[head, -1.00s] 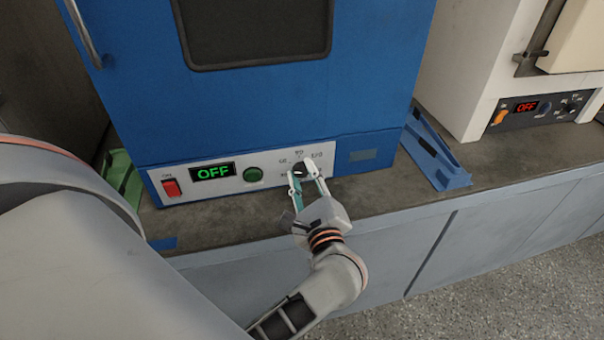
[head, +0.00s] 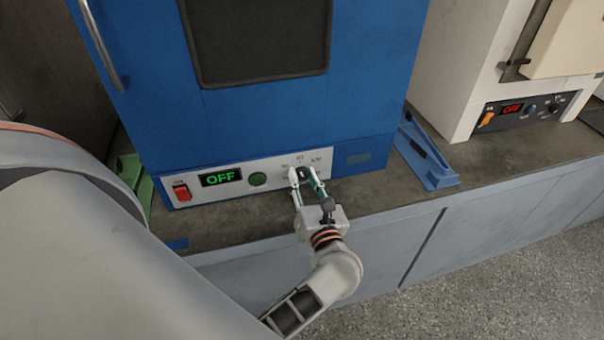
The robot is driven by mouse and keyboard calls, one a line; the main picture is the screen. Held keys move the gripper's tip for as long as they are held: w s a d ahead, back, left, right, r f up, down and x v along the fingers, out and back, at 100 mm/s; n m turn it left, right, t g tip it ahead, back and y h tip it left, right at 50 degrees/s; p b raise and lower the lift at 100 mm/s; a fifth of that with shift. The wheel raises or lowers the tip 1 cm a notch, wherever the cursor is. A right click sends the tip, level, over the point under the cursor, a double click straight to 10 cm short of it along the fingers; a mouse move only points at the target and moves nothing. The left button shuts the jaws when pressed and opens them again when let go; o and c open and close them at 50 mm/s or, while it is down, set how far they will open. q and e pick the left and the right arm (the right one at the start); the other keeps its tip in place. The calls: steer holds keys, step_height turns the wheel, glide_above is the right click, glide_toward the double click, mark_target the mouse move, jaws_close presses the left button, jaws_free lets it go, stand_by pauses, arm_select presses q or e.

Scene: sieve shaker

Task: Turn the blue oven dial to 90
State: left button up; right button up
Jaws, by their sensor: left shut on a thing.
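The blue oven (head: 270,120) stands on the dark counter, with a light control panel (head: 226,182) along its lower front. The dial (head: 305,174) is at the right of the panel, dark and mostly covered by my fingers. A few scale marks show above it, too small to read surely. My left gripper (head: 307,180) is shut on the dial, with one finger on each side. The dial's pointer direction is hidden. The display (head: 221,177) reads OFF in green. My right gripper is not in view.
A red switch (head: 182,192) and a green button (head: 258,179) sit left of the dial. A blue bracket (head: 428,160) lies right of the oven, a green one (head: 136,183) at its left. A white oven (head: 470,70) with a red OFF display stands at right.

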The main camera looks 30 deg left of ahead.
arm_select(q)
steer(key=shift+m+p, duration=1)
steer(key=shift+m, duration=0.5)
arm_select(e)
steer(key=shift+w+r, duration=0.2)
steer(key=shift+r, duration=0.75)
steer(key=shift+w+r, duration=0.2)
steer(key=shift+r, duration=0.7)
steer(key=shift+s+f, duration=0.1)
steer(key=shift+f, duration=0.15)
arm_select(q)
steer(key=o, duration=1.1)
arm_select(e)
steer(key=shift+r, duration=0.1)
